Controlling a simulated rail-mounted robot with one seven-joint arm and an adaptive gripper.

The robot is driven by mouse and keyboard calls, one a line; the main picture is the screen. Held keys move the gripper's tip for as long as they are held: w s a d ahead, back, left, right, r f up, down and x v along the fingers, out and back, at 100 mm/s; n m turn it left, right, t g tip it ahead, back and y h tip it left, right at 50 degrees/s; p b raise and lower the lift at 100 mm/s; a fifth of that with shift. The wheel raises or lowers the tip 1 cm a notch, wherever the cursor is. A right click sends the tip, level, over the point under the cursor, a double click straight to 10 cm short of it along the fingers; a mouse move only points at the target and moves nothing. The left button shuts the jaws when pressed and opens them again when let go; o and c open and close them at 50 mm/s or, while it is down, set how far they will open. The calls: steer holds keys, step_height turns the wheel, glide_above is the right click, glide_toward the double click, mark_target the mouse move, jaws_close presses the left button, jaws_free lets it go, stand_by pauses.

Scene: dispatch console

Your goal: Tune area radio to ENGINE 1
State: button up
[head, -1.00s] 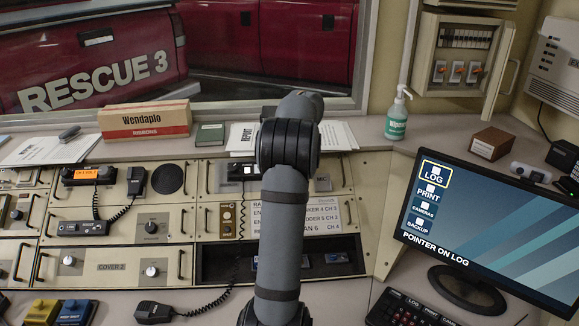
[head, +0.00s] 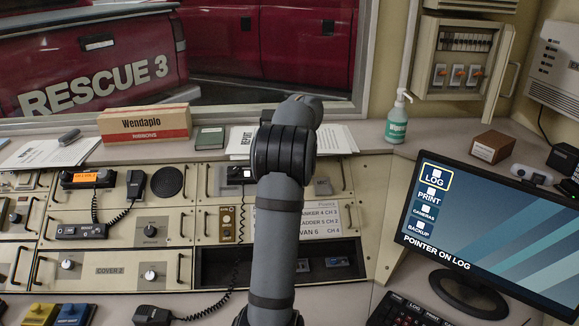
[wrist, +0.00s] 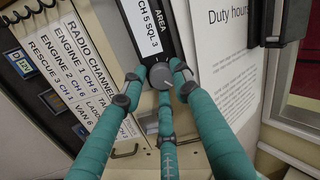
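A round grey knob (wrist: 161,77) sits just below the display. My gripper (wrist: 162,80) has three teal fingers, with their tips gathered around this knob and seeming to touch its sides. The card also shows partly in the head view (head: 325,217). My arm hides the gripper and the knob there.
A Duty hours sheet (wrist: 228,55) is right of the radio in the wrist view. In the head view, a monitor (head: 490,230) stands at the right, a Wendaplo box (head: 145,122) at the back left, and a sanitizer bottle (head: 396,125) at the back. A coiled-cord microphone (head: 152,314) lies in front.

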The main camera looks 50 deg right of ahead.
steer(key=shift+o, duration=0.7)
steer(key=shift+w+a+f, duration=0.1)
steer(key=shift+f, duration=0.05)
steer(key=shift+r, duration=0.25)
steer(key=v, duration=1.1)
steer(key=shift+s+a+r, duration=0.15)
steer(key=shift+s+r, duration=0.1)
steer(key=shift+s, duration=0.05)
steer(key=x, duration=1.1)
steer(key=shift+w+d+f, duration=0.2)
steer(key=shift+d+f, duration=0.05)
